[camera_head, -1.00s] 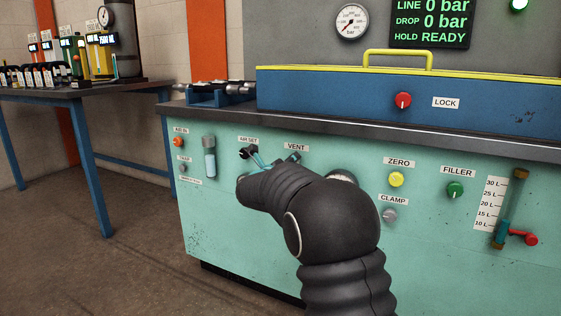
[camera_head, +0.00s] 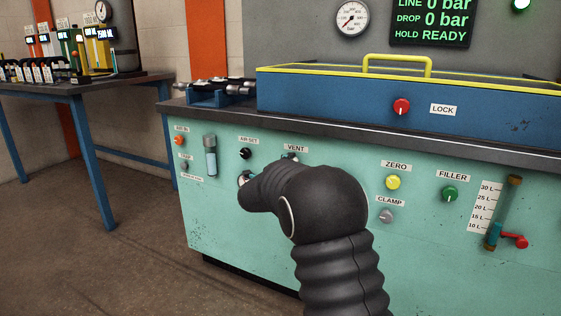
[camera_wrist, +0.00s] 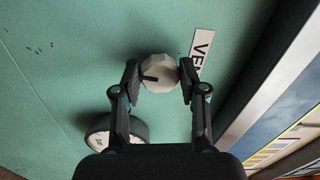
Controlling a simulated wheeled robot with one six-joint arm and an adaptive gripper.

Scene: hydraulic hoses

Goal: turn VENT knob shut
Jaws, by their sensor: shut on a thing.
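The VENT knob (camera_wrist: 158,72) is a pale, faceted round knob with a short black mark, on the green panel in the wrist view. The VENT label (camera_wrist: 202,52) is beside it there, partly cut off by my finger. My gripper (camera_wrist: 159,76) has one finger on each side of the knob and is shut on it. In the head view the VENT label (camera_head: 295,148) is visible on the panel, while my dark wrist hides most of the gripper and the knob.
A round gauge (camera_wrist: 112,133) sits close to one finger in the wrist view. The AIR SET knob (camera_head: 245,153) is left of my wrist. The yellow ZERO knob (camera_head: 393,182) and grey CLAMP knob (camera_head: 386,216) are to the right. The bench edge (camera_head: 350,143) overhangs above.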

